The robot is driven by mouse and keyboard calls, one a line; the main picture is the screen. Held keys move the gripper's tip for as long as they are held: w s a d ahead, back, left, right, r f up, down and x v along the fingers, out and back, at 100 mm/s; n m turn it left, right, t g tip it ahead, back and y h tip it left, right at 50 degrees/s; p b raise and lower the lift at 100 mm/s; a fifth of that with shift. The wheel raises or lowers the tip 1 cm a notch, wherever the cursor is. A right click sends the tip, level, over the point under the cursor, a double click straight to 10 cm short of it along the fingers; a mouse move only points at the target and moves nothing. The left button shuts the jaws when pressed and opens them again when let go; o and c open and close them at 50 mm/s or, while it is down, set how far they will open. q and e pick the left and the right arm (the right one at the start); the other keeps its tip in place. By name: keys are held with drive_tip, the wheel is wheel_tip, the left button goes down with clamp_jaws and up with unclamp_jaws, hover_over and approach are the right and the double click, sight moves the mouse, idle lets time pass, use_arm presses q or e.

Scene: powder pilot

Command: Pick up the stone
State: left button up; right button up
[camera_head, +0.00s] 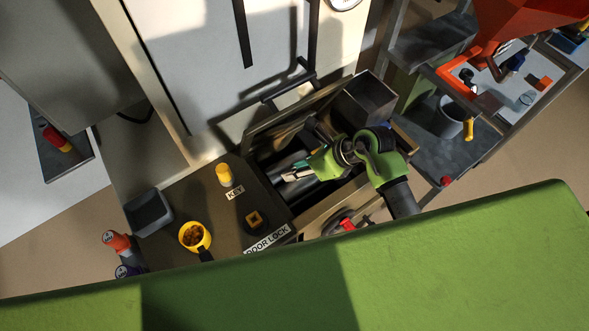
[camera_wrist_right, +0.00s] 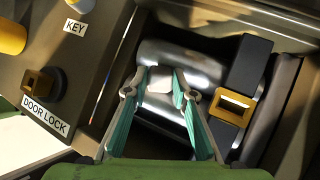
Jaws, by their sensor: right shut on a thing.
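My right gripper (camera_head: 291,175) reaches down into an open metal drawer or bin (camera_head: 331,207). In the right wrist view its two teal-padded fingers are shut on a small pale grey block, which looks like the stone (camera_wrist_right: 160,82). Its lower part is hard to tell from the shiny rounded metal (camera_wrist_right: 186,60) behind and below it. I cannot tell whether the stone touches that metal. In the head view the stone is too small and covered to make out clearly. My left gripper is not in view.
Left of the bin, a panel holds a yellow cylinder (camera_head: 223,175) by a KEY label, a DOOR LOCK knob (camera_head: 254,219) and a yellow cup (camera_head: 195,236). A dark bar with a yellow buckle (camera_wrist_right: 233,106) lies close right of the fingers. An orange hopper (camera_head: 510,22) stands upper right.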

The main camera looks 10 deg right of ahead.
drive_tip(key=shift+s+d+r+b, duration=0.1)
drive_tip(key=shift+r+b, duration=0.25)
drive_tip(key=shift+b, duration=0.05)
wheel_tip(320, 180, up, 6)
drive_tip(key=shift+r+b, duration=0.15)
drive_tip(key=shift+b, duration=0.55)
drive_tip(key=s+d, duration=0.3)
drive_tip(key=s, duration=0.6)
drive_tip(key=s+d, duration=0.4)
drive_tip(key=s, duration=0.5)
drive_tip(key=shift+d+b, duration=0.2)
drive_tip(key=shift+b, duration=0.25)
drive_tip(key=shift+s, duration=0.1)
